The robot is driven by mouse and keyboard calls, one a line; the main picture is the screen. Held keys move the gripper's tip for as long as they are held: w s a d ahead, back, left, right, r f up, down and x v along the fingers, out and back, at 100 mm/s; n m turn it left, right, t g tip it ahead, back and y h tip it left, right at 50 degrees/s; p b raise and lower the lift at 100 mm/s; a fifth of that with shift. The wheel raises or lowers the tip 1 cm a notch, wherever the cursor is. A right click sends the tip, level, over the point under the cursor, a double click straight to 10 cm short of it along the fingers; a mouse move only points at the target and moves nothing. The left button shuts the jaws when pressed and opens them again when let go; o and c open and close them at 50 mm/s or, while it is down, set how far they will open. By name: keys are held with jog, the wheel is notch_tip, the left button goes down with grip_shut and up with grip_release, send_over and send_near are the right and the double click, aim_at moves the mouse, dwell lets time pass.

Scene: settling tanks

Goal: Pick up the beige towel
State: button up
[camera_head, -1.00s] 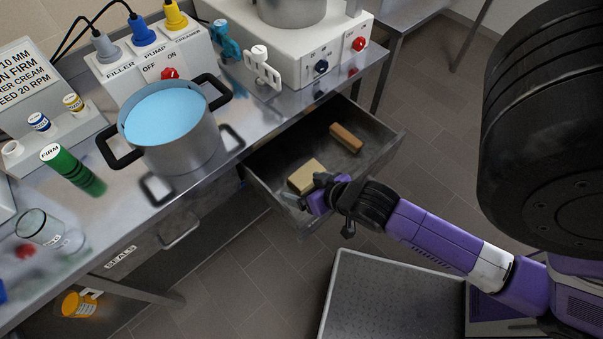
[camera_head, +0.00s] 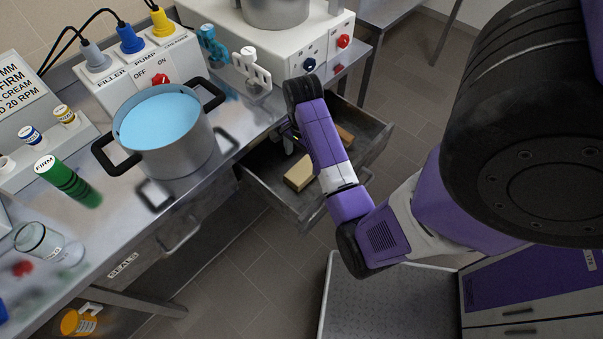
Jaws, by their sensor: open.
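The beige towel (camera_head: 300,173) looks like a small folded block. My forearm hides much of the gripper and part of the drawer.
A pot of blue liquid (camera_head: 168,135) stands on the metal bench, left of the drawer. A white tap-like fitting (camera_head: 252,68) stands behind.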

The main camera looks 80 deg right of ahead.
aim_at(303, 170)
notch_tip(303, 170, down, 7)
jog(key=shift+d+r, duration=0.1)
jog(key=shift+d, duration=0.05)
jog(key=shift+c, duration=0.5)
jog(key=c, duration=1.4)
jog(key=shift+o, duration=0.2)
jog(key=shift+r+p, duration=0.1)
jog(key=shift+p, duration=0.2)
